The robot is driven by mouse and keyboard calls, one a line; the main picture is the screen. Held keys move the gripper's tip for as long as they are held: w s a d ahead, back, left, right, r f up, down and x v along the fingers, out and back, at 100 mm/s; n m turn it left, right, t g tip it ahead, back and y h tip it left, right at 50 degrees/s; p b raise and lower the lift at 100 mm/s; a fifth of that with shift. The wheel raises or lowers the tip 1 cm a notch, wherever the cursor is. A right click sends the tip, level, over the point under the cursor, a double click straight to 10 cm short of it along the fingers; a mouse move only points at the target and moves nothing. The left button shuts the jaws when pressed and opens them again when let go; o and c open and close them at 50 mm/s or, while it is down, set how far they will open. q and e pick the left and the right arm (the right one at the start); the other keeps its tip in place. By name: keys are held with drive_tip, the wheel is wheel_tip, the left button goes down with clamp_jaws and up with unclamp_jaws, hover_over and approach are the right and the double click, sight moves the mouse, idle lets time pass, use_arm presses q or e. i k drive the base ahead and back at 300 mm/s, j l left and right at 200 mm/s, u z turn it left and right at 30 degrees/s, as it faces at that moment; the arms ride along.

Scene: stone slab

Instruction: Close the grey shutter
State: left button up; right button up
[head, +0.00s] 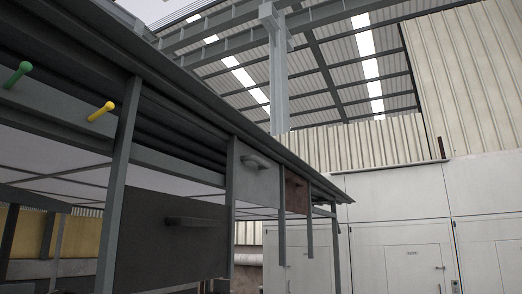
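A grey panel with a bar handle, which looks like the grey shutter (252,188), hangs in the frame of a dark metal structure near the middle of the head view. A larger charcoal panel (160,245) with a dark handle is to its left and lower, and a smaller reddish-brown panel (297,196) is to its right. From this low, slanted angle I cannot tell how far open or closed the grey shutter is. Neither of my grippers is in view.
A green knob (18,74) and a yellow knob (101,111) stick out from the beam at upper left. Dark posts (118,190) hold up the structure. Behind it are a white wall with doors (415,270) and a high girder roof.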

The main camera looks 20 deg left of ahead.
sight(258, 175)
drive_tip(key=i+j, duration=0.15)
drive_tip(key=i, duration=0.25)
drive_tip(key=i+j, duration=0.15)
drive_tip(key=i, duration=0.25)
drive_tip(key=i+j, duration=0.1)
drive_tip(key=i, duration=0.3)
